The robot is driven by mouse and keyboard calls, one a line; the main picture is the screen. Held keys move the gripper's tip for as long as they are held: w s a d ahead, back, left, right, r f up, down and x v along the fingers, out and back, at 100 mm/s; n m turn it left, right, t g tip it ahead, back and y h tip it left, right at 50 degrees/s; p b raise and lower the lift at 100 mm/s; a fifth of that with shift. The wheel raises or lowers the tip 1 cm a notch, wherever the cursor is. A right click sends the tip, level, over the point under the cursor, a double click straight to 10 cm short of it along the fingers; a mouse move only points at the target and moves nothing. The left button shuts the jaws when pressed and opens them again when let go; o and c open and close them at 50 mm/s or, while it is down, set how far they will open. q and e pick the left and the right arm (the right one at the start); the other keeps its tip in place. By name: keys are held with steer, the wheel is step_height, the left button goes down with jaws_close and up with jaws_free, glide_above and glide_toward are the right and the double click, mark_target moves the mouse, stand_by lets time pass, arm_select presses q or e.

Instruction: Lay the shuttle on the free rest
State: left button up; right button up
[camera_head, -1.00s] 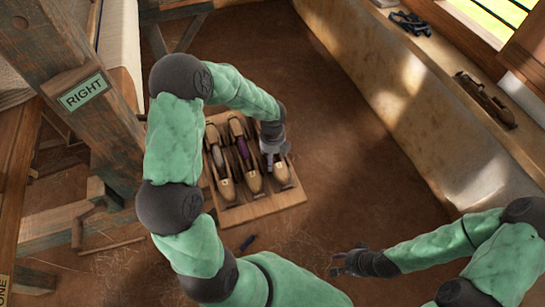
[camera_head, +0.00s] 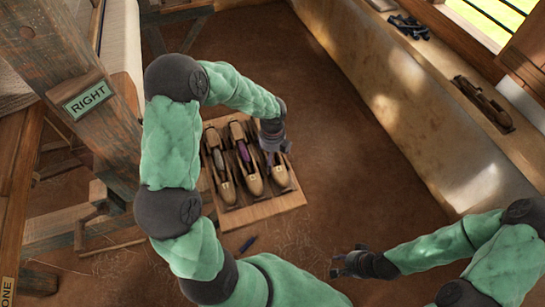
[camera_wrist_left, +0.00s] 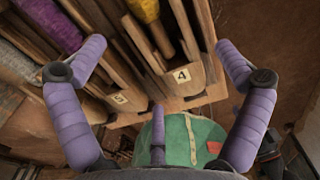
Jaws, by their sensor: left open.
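A wooden shuttle rack (camera_head: 262,211) stands on the floor with three shuttles in head view. The rightmost shuttle (camera_head: 280,175) lies in its slot, partly hidden by my left gripper (camera_head: 274,152). In the left wrist view this gripper (camera_wrist_left: 158,75) is open. Its two purple fingers stand apart on either side of the slot marked 4 (camera_wrist_left: 182,75), where a shuttle with yellow yarn (camera_wrist_left: 145,10) lies. The shuttle with purple yarn (camera_head: 243,152) is in the middle slot, and a grey-yarn shuttle (camera_head: 221,165) is at left. My right gripper (camera_head: 340,264) looks open and empty over the floor.
A loom post with a RIGHT sign (camera_head: 87,95) stands left of the rack. A small dark object (camera_head: 248,243) lies on the floor in front. A ledge (camera_head: 440,60) with dark tools runs along the right wall. Floor right of the rack is clear.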

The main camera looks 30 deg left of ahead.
arm_select(q)
step_height(320, 180, up, 9)
steer(key=p, duration=0.3)
stand_by(0.5)
